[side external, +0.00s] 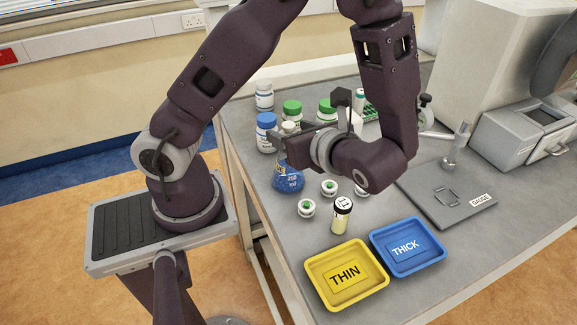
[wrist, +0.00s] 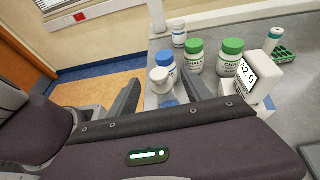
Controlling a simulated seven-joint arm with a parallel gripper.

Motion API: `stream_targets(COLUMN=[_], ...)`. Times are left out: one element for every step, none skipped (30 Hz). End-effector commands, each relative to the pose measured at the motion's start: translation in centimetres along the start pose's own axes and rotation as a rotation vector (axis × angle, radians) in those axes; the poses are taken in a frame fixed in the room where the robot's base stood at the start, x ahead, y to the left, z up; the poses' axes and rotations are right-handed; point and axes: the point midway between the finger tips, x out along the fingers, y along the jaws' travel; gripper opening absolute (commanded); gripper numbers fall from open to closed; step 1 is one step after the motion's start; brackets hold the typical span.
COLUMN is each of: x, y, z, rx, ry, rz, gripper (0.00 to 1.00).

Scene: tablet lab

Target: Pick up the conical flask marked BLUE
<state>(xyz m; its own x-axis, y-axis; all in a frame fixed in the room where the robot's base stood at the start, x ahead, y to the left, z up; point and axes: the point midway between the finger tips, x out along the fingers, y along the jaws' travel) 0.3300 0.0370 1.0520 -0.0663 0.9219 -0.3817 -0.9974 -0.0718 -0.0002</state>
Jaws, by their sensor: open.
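The conical flask with blue contents (side external: 288,181) stands on the bench in the side view, with a label reading about 250 ml; no colour word is readable. My gripper (side external: 281,150) is level with the flask's upper part, which it partly hides. In the wrist view the fingers of my gripper (wrist: 163,92) are apart. A white top (wrist: 160,78) and a patch of blue (wrist: 169,104) show between them, probably the flask's. I cannot tell whether either finger touches it.
A blue-capped bottle (side external: 266,133) and green-capped bottles (wrist: 196,56) stand close behind. A yellow THIN tray (side external: 316,300) and blue THICK tray (side external: 440,258) lie near the front edge. A gauge plate (side external: 432,205) lies right.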

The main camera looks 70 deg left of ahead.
Motion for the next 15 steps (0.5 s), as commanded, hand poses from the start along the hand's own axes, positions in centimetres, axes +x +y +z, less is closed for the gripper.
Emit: stream_targets(x=[0.8, 1.4, 2.2, 2.8, 3.4, 4.0, 4.4, 4.7, 5.0, 5.1, 5.1, 5.1, 5.1, 5.1, 5.1], y=[0.0, 0.0, 0.0, 0.0, 0.0, -0.1, -0.1, -0.1, -0.1, -0.1, -0.1, -0.1, -0.1, -0.1, -0.1], z=[-0.1, -0.1, -0.2, -0.3, -0.3, -0.3, -0.3, -0.3, -0.3, -0.3, -0.3, -0.3, -0.3, -0.3, -0.3], rx=[0.002, 0.002, 0.002, 0.003, 0.002, 0.001, 0.001, 0.001, 0.0, 0.0, 0.0, -0.001, -0.001, -0.001, -0.001], ry=[-0.001, -0.002, -0.003, -0.002, -0.002, -0.001, -0.001, -0.001, 0.0, 0.001, 0.001, 0.001, 0.001, 0.001, 0.001], rz=[0.004, 0.004, 0.006, 0.005, 0.006, 0.005, 0.004, 0.003, 0.003, 0.003, 0.002, 0.002, 0.002, 0.001, 0.001], gripper=[0.58, 0.58, 0.58, 0.58, 0.58, 0.58, 0.58, 0.58, 0.58, 0.58, 0.58, 0.58, 0.58, 0.58, 0.58])
